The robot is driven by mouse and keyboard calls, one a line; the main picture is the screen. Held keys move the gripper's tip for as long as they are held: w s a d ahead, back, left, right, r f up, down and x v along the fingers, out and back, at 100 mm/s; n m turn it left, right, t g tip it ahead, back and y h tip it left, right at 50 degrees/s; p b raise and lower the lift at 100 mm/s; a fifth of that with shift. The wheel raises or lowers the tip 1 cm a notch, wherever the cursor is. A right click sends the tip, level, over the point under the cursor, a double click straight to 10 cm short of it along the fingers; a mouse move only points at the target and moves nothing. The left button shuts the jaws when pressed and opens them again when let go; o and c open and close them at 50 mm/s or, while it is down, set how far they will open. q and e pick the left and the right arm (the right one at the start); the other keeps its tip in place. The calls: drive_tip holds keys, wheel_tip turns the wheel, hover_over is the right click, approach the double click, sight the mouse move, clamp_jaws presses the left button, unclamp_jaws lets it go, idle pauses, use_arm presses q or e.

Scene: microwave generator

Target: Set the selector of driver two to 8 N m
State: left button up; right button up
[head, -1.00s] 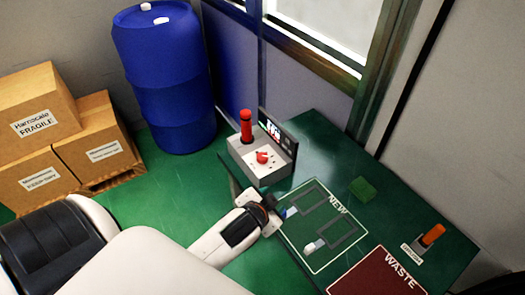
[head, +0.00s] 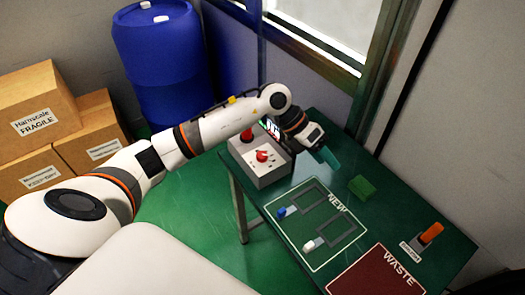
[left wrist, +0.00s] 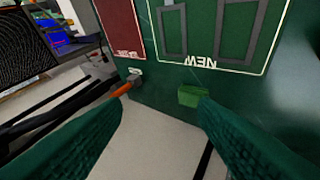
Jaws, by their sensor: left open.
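A grey box (head: 257,172) stands at the table's back left in the head view, with a red knob (head: 262,156) on its top among small dark marks. I cannot read the marks or the knob's setting. A red cylinder (head: 247,134) stands at the box's back corner, partly hidden by my arm. A dark panel with a small display is mostly hidden behind my wrist. My left gripper (head: 328,156) is open and empty, above the table to the right of the box, clear of the knob. In the left wrist view its green fingers (left wrist: 160,112) are wide apart. My right gripper is not in view.
A green mat marked NEW (head: 318,262) holds a blue-ended and a white-ended piece. A green block (head: 362,188) lies beyond it.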

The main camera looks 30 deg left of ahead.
use_arm(q)
drive_tip(key=w+a+g+y, duration=0.1)
drive_tip(key=a+y, duration=0.5)
drive_tip(key=a, duration=0.5)
drive_tip(key=n+y, duration=0.1)
drive_tip(key=y, duration=0.2)
approach(262, 154)
drive_tip(key=shift+g, duration=0.4)
drive_tip(key=f, duration=0.3)
drive_tip(key=f+p, duration=0.1)
drive_tip(key=f, duration=0.2)
drive_tip(key=f+p, duration=0.1)
drive_tip(key=f, duration=0.2)
drive_tip(key=shift+w, duration=0.35)
